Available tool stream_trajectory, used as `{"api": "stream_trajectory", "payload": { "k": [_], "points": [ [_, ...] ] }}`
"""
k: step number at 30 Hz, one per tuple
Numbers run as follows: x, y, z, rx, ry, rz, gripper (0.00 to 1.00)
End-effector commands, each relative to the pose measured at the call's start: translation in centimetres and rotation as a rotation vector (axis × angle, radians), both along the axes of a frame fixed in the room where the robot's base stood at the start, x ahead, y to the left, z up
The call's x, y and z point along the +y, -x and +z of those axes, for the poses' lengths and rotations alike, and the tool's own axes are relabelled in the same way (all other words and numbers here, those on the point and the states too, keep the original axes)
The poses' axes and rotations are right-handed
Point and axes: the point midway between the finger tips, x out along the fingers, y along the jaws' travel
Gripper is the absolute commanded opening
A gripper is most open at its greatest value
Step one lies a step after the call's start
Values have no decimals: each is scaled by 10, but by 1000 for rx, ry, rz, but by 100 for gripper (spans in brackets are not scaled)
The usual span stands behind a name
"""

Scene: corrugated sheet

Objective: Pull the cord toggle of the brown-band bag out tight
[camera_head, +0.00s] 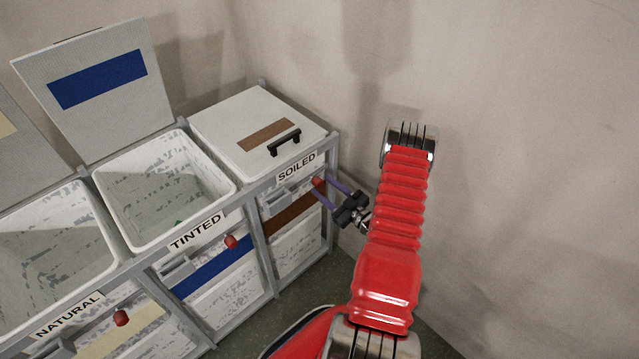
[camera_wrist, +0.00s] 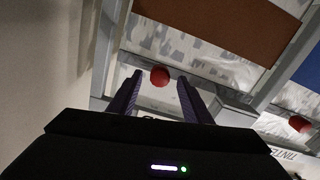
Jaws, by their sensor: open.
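The brown-band bag (camera_head: 282,256) hangs in the rack under the SOILED label, its lid shut. Its red cord toggle (camera_head: 318,184) sits at the bag's front near the top. My gripper (camera_head: 324,188) is open in front of it, with a purple finger on either side of the toggle in this view. In the wrist view the toggle (camera_wrist: 159,76) shows between the tips of my gripper (camera_wrist: 160,82), nearer the left finger, with gaps on both sides. The brown band (camera_wrist: 225,28) shows beyond it. Whether the toggle is fully between the fingers in depth is hard to tell.
The TINTED bin (camera_head: 165,190) stands left, lid open, with its own red toggle (camera_head: 231,242). The NATURAL bin (camera_head: 50,250) is further left with another toggle (camera_head: 121,317). The grey rack frame (camera_head: 262,245) borders the bag. A bare wall (camera_head: 520,150) is at right.

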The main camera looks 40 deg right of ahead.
Motion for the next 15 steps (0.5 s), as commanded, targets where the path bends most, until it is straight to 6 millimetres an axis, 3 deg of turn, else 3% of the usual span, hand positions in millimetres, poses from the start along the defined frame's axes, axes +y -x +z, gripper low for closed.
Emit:
{"api": "stream_trajectory", "payload": {
  "k": [6,15],
  "points": [
    [1,-27,0,-1,1,1,45],
    [1,-34,0,0,0,0,45]
  ]
}}
